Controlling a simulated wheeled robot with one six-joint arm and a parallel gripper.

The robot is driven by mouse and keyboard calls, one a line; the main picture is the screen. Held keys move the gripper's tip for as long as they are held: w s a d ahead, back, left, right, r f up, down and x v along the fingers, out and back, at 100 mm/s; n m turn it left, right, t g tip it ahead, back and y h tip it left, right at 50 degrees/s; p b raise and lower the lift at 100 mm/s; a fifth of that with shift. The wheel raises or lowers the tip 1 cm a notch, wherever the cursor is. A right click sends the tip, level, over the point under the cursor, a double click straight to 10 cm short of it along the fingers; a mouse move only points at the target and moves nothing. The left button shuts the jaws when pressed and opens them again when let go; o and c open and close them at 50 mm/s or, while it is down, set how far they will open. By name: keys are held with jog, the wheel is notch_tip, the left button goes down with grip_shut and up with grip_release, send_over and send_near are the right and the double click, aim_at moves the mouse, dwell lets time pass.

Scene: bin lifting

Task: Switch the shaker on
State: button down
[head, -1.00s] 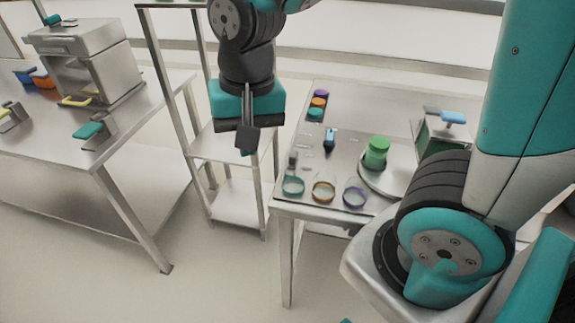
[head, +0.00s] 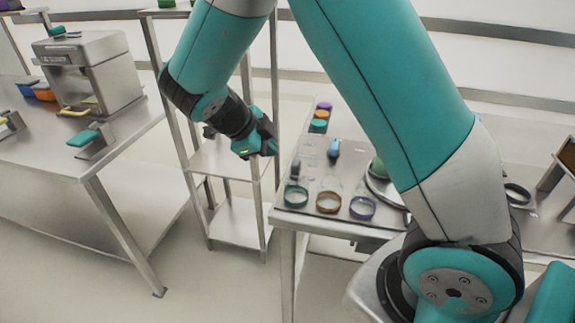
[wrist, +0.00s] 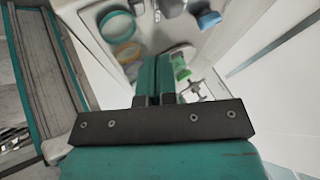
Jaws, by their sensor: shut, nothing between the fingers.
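My gripper (head: 266,149) is shut and empty, at the end of my arm in front of the shelf rack and left of the right-hand steel table. It also shows in the wrist view (wrist: 157,75), with its teal fingers together. A round silver plate (head: 376,185) on that table, possibly the shaker, bears a green jar (head: 378,167). My upper arm hides much of both. No switch can be made out. My gripper is apart from the plate.
The right table (head: 312,217) holds three coloured rings, a blue-topped item (head: 334,147) and coloured caps (head: 319,121). A shelf rack (head: 233,220) stands left of it. The left table (head: 60,172) bears a steel machine (head: 85,68).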

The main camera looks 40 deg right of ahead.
aim_at(296, 168)
jog(key=p+x, duration=0.1)
jog(key=x, duration=0.9)
jog(key=shift+p, duration=0.35)
jog(key=w+d+b, duration=0.3)
jog(key=shift+d+f, duration=0.2)
jog(key=shift+d, duration=0.1)
jog(key=shift+w+d+r, duration=0.15)
jog(key=shift+d, duration=0.05)
jog(key=shift+r, duration=0.1)
